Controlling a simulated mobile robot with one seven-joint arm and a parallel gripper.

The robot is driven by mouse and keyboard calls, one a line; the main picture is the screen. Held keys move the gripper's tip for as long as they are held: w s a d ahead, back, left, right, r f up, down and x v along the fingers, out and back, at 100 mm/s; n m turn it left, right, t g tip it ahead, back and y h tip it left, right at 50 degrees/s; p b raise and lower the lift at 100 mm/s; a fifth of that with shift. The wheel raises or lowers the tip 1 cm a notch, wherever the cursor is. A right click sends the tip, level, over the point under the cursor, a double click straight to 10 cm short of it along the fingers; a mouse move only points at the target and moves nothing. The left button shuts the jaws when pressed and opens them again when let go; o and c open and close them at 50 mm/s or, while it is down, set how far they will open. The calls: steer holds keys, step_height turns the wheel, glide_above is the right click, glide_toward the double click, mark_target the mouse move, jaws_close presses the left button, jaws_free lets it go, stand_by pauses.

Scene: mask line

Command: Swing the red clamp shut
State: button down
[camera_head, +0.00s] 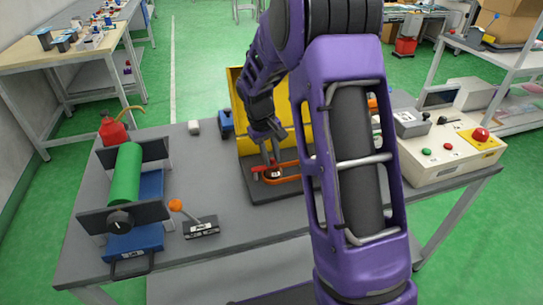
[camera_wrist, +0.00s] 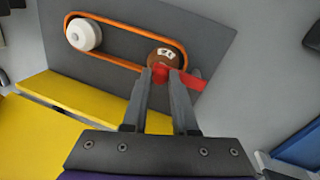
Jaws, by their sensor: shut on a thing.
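The red clamp (camera_wrist: 188,82) shows in the wrist view as a small block between my fingertips with a flat bar running out to the right. It lies against the edge of a brown labelled wheel (camera_wrist: 162,55). My gripper (camera_wrist: 163,78) is shut on the clamp's block. An orange belt (camera_wrist: 120,57) loops around the brown wheel and a white wheel (camera_wrist: 85,34). In the head view, my gripper (camera_head: 270,162) reaches down to the red part at the left end of the orange loop (camera_head: 287,167). My arm hides the loop's right end.
A yellow panel (camera_head: 237,84) stands behind the dark base plate (camera_head: 258,192). A lever with an orange knob (camera_head: 176,205) and a green roller (camera_head: 126,173) are to the left. A control box with a red button (camera_head: 480,134) is to the right.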

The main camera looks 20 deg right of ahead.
mark_target(261, 170)
steer(key=shift+w, duration=0.1)
steer(key=c, duration=0.7)
jaws_free()
steer(key=a+r+p, duration=0.2)
steer(key=a+r, duration=0.1)
steer(key=r, duration=1.4)
steer(key=shift+s+a, duration=0.15)
steer(key=shift+s, duration=0.25)
